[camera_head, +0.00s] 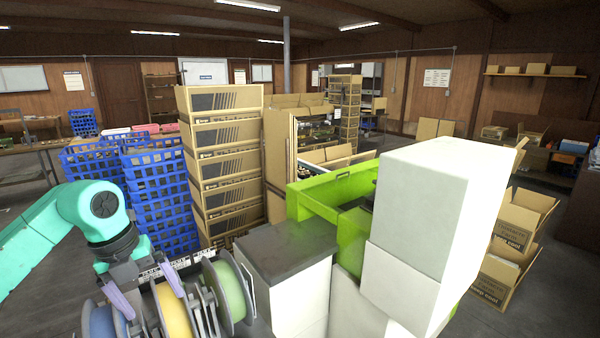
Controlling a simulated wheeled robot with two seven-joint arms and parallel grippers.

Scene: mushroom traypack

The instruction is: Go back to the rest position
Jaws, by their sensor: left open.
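My left arm comes in from the left in teal. Its gripper (156,304) is at the lower left, pointing down, with two purple fingers spread apart. It is open, and I see nothing held between the fingers. The fingers show in front of or over several coloured rolls; I cannot tell whether they touch. Among these are a yellow roll (173,310) and a green roll (230,290). My right gripper is not in view. No mushrooms or mushroom trays can be made out.
A large white box-shaped block (425,205) and a bright green frame (322,200) stand close on the right. A dark-topped white cabinet (285,247) is in the middle. Blue crates (160,200) and stacked cardboard boxes (222,165) stand behind. Open cartons (515,235) are at right.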

